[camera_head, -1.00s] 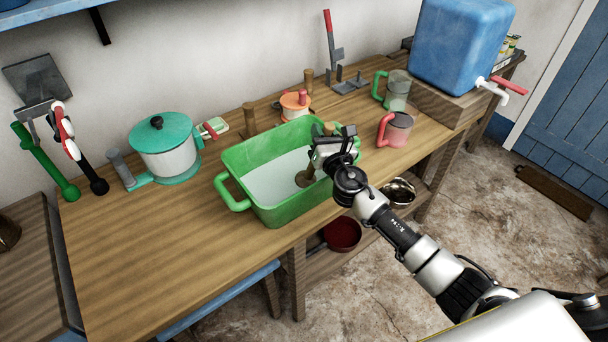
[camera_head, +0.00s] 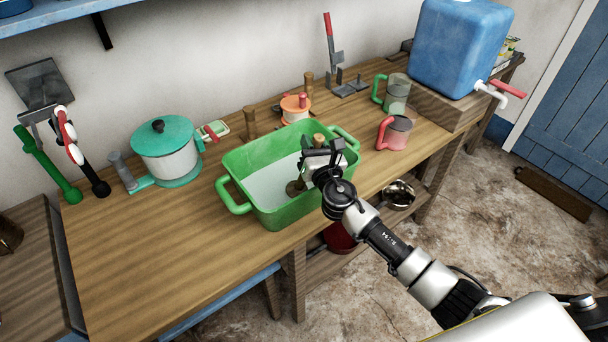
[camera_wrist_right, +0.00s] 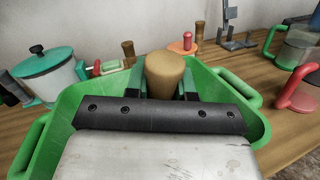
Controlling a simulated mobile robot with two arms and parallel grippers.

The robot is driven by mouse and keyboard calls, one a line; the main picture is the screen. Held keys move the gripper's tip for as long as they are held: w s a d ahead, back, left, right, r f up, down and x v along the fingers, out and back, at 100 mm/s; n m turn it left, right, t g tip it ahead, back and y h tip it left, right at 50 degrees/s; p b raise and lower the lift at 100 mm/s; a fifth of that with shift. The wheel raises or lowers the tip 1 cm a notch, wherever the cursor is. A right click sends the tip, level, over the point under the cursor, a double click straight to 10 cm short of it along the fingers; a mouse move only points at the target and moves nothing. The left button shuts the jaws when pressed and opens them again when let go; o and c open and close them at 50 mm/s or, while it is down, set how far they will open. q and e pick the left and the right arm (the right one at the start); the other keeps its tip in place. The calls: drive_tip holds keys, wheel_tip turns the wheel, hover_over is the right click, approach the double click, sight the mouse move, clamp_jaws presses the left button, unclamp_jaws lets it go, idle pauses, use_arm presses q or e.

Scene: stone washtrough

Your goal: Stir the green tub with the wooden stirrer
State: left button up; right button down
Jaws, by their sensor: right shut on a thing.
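The green tub (camera_head: 252,203) stands on the wooden table, with a pale liquid or light floor inside. My right gripper (camera_head: 318,152) is over the right part of the tub and is shut on the wooden stirrer (camera_head: 294,187). The stirrer's lower end is inside the tub, and its round top shows above the gripper. In the right wrist view the stirrer's top (camera_wrist_right: 165,72) sits between the fingers, with the tub's wall (camera_wrist_right: 85,98) around. My left gripper is not in view.
A teal-lidded pot (camera_head: 167,150) stands left of the tub. An orange-lidded pot (camera_head: 295,107) is behind it. A pink-handled mug (camera_head: 396,133), a green-handled mug (camera_head: 396,94) and a blue water container (camera_head: 458,48) are to the right. The table's left front is bare.

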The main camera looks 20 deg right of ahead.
wheel_tip(320, 180, up, 13)
drive_tip(key=s+d+p, duration=0.1)
drive_tip(key=d+p, duration=0.1)
drive_tip(key=p, duration=1.1)
drive_tip(key=shift+s+d+r, duration=0.15)
drive_tip(key=shift+s+d, duration=0.25)
